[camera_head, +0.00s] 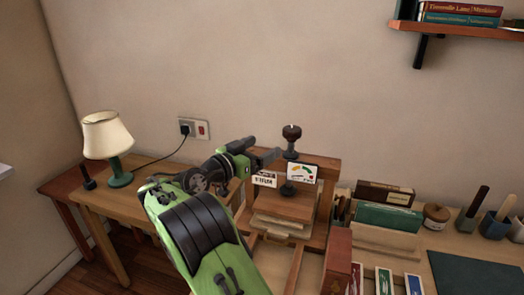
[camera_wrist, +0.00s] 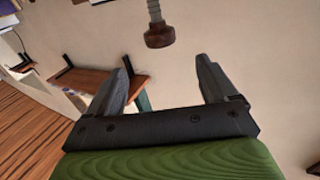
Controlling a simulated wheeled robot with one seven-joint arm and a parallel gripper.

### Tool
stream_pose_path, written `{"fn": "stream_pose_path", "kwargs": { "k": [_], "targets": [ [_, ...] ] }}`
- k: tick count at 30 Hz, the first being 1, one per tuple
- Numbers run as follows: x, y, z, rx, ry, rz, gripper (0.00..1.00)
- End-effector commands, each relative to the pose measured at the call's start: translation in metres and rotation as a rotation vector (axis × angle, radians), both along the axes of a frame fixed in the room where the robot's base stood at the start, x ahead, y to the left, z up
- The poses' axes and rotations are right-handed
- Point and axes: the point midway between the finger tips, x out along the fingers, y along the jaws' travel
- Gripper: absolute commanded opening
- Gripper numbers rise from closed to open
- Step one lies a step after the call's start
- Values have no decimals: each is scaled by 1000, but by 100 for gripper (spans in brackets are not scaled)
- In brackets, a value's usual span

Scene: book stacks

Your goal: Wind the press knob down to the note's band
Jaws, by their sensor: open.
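The press knob (camera_head: 291,131) is dark brown, on top of an upright grey screw. The wooden book press (camera_head: 332,170) stands on the bench with books clamped low in it. A white gauge (camera_head: 302,172) with coloured bands and a needle is on its front. A white note (camera_head: 265,179) with dark lettering is left of the gauge; I cannot read it surely. My gripper (camera_head: 272,156) is open and empty, beside the screw and below the knob in the head view. In the wrist view the knob (camera_wrist: 159,36) appears beyond the gap between my open fingers (camera_wrist: 164,64), not between them.
A lamp (camera_head: 106,136) stands on the left table, its cord running to a wall socket (camera_head: 194,129). Boxes (camera_head: 386,194), a jar (camera_head: 436,216) and tool pots (camera_head: 494,226) stand right of the press. A shelf (camera_head: 460,28) is at upper right. The wall above the knob is clear.

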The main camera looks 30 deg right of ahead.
Motion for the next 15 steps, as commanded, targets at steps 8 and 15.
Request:
{"fn": "stream_pose_path", "kwargs": {
  "k": [8,15],
  "targets": [
    [2,-15,-6,62,51,14,86],
    [0,-56,-57,525,447,320,86]
  ]
}}
